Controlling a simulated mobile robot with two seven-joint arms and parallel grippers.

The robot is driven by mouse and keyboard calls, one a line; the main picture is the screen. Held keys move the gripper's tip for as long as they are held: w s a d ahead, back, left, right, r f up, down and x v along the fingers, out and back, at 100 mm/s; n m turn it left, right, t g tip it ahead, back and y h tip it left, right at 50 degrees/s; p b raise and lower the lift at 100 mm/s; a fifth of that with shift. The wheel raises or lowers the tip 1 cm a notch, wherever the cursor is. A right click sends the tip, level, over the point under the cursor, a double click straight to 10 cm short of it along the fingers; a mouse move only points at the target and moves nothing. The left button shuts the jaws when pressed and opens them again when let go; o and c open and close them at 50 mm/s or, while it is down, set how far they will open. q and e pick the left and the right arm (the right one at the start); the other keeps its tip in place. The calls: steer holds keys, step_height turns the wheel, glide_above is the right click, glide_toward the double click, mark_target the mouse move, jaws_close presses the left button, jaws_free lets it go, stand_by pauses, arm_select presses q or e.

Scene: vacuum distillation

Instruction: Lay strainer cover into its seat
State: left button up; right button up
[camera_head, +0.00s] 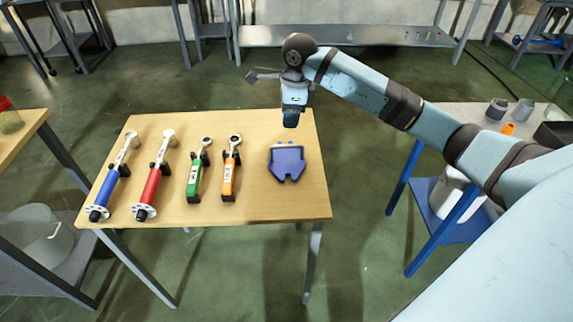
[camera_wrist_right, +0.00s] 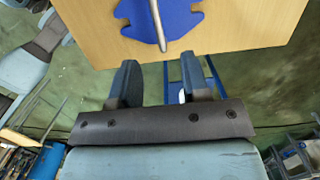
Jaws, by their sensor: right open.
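My right gripper (camera_head: 291,118) is near the far right part of the wooden table, close to a blue shaped piece (camera_head: 287,163). In the right wrist view the open fingers (camera_wrist_right: 164,84) are apart with nothing between them. The blue piece also shows there at the top (camera_wrist_right: 142,20), beyond the fingertips, with a thin grey metal bar (camera_wrist_right: 157,22) across it. I cannot pick out a strainer cover or its seat for certain. My left gripper is not in view.
The wooden table (camera_head: 255,206) also holds a blue tool (camera_head: 112,185), a red tool (camera_head: 151,185), a green tool (camera_head: 196,175) and an orange tool (camera_head: 229,175). A blue-legged table (camera_head: 450,116) with small items stands to the right. Green floor lies between the tables.

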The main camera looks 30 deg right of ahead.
glide_above(286, 159)
step_height(286, 159, down, 8)
steer(key=shift+r+b, duration=0.15)
steer(key=shift+b, duration=0.15)
step_height(286, 159, down, 5)
steer(key=shift+f+b, duration=0.1)
steer(key=shift+b, duration=0.2)
jaws_close()
stand_by(1.1)
